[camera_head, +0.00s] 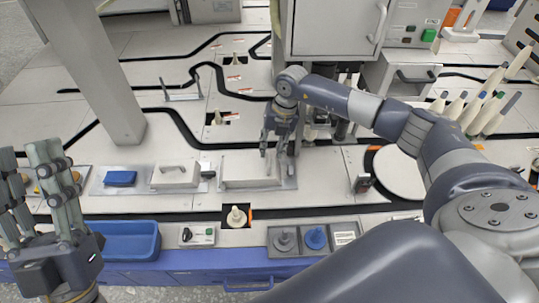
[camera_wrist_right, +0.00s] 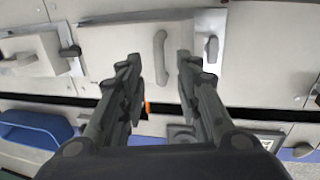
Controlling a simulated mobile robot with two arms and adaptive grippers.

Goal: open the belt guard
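A white box-like cover (camera_head: 245,170), which looks like the belt guard, sits shut on a grey plate in the middle of the bench. In the right wrist view, this cover (camera_wrist_right: 110,60) shows an upright grey handle (camera_wrist_right: 160,57) and a dark latch knob (camera_wrist_right: 211,49) to its right. My right gripper (camera_head: 273,152) is above the cover's right part, open and empty. In the right wrist view its fingertips (camera_wrist_right: 160,62) are on either side of the handle; contact cannot be told. My left gripper (camera_head: 26,158) is open and empty at the lower left.
A smaller handled cover (camera_head: 175,174) and a blue block (camera_head: 120,178) lie to the left. A blue tray (camera_head: 130,240), a switch box (camera_head: 197,235) and a bobbin (camera_head: 236,217) are in front. A tall cabinet (camera_head: 335,28) stands behind my right gripper. Several cones (camera_head: 485,105) stand right.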

